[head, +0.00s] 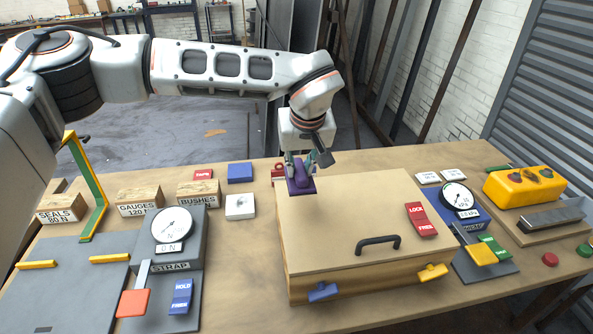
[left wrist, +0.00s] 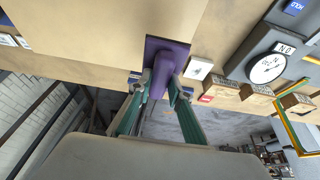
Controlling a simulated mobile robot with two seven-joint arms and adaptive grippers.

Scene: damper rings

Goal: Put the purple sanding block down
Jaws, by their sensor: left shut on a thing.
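The purple sanding block (head: 301,187) is at the back left corner of the big wooden box's lid (head: 345,225). My left gripper (head: 305,163) points down and is shut on the block's raised grip. In the left wrist view the block (left wrist: 168,52) has a flat base, and the green fingers of my left gripper (left wrist: 160,88) sit on both sides of its grip. The base overlaps the lid's edge in that view. I cannot tell whether the base touches the lid or hangs just above it. My right gripper is not in view.
The lid carries a black handle (head: 377,243) and a red lock switch (head: 421,219). A strap gauge (head: 171,226) stands left of the box, another gauge (head: 459,197) right. Labelled wooden blocks (head: 198,194) and a white block (head: 240,207) lie left. A yellow case (head: 525,186) stands far right.

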